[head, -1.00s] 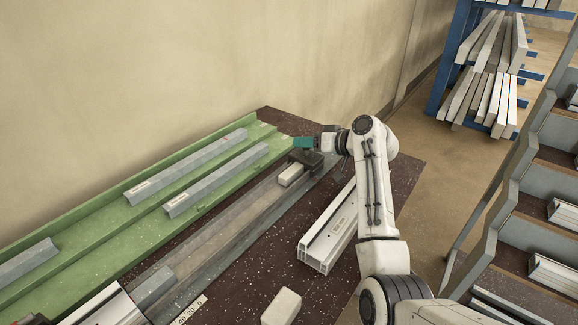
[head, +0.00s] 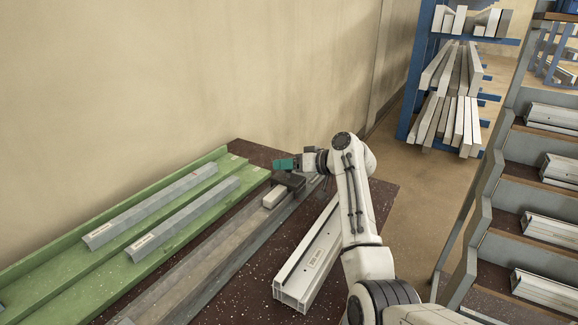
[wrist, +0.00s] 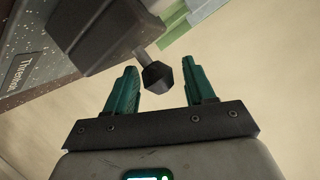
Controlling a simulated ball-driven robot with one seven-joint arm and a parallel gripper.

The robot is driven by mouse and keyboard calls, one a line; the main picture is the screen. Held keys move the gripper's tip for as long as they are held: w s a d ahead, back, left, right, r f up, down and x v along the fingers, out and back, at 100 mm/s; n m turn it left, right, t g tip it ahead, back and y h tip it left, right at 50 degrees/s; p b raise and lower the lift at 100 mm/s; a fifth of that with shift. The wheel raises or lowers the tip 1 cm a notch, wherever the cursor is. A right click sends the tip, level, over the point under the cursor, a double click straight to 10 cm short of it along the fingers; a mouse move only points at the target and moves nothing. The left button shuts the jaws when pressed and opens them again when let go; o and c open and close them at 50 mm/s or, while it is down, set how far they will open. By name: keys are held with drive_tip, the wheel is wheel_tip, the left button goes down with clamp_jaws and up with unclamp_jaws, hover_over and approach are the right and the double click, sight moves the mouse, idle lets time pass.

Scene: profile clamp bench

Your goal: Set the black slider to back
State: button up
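The black slider (head: 289,181) sits toward the far end of the grey rail (head: 215,253) on the bench. In the wrist view it is a dark block (wrist: 95,30) with a short stem ending in a black faceted knob (wrist: 157,77). My gripper (wrist: 160,68) has two teal fingers, spread apart. The knob shows between them, with a gap on both sides; I cannot tell its depth relative to the fingertips. In the head view my gripper (head: 285,164) is right by the slider, on its far side.
A pale block (head: 274,196) sits against the slider's near side. A green angled tray (head: 70,269) with grey bars lies left of the rail. A white profile (head: 312,262) lies to the right, under my arm. A blue rack (head: 424,70) and stepped shelving (head: 480,200) stand right.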

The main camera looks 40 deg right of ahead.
drive_tip(key=shift+o, duration=0.2)
drive_tip(key=r, duration=0.3)
drive_tip(key=shift+s+r, duration=0.3)
drive_tip(key=shift+r, duration=0.1)
drive_tip(key=s+a+r, duration=0.3)
drive_tip(key=s+r, duration=0.6)
drive_tip(key=s, duration=0.4)
drive_tip(key=shift+a+p, duration=0.35)
drive_tip(key=shift+p, duration=0.05)
